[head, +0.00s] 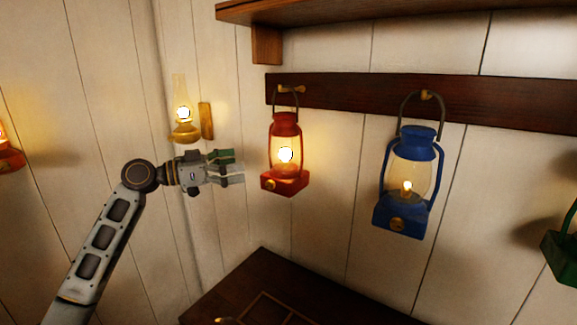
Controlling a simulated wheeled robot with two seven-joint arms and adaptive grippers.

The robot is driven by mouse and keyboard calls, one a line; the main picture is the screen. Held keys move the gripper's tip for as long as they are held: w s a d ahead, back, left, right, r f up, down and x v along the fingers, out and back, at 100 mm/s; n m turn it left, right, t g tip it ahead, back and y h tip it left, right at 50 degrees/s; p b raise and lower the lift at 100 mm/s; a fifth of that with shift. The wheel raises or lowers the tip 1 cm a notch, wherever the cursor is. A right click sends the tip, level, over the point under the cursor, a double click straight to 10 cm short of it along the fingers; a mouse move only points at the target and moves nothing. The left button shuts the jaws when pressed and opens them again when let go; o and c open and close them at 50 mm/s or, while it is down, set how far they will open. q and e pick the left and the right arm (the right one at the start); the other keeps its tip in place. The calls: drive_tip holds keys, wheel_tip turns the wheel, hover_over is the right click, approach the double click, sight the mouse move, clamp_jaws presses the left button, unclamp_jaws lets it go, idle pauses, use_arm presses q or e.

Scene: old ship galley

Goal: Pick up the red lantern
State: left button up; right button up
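The red lantern (285,185) hangs lit by its handle from a peg on the dark wooden rail, left of the blue lantern. My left gripper (241,166) is just left of the red lantern, level with its glass in the picture, with its fingers pointing right at it. The fingers look parted with nothing between them, and a small gap shows between the fingertips and the lantern. My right gripper does not show.
A blue lantern (408,175) hangs from the same rail (345,92). A green lantern (562,250) is cut off at the right edge. A brass wall lamp (185,131) is behind my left gripper. A wooden shelf (400,8) is above, a dark cabinet top (262,268) below.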

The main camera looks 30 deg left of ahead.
sight(270, 158)
use_arm(q)
drive_tip(key=shift+p+x, duration=0.65)
drive_tip(key=shift+x, duration=1.35)
drive_tip(key=shift+p+x, duration=0.55)
drive_tip(key=shift+x, duration=1.15)
drive_tip(key=shift+w+d, duration=0.35)
drive_tip(key=shift+w, duration=0.1)
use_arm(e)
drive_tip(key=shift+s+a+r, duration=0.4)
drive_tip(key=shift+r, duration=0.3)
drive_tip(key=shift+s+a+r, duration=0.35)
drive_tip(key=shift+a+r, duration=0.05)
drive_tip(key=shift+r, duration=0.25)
use_arm(q)
drive_tip(key=shift+d, duration=0.1)
drive_tip(key=shift+w+r+p, duration=0.1)
drive_tip(key=shift+p, duration=0.2)
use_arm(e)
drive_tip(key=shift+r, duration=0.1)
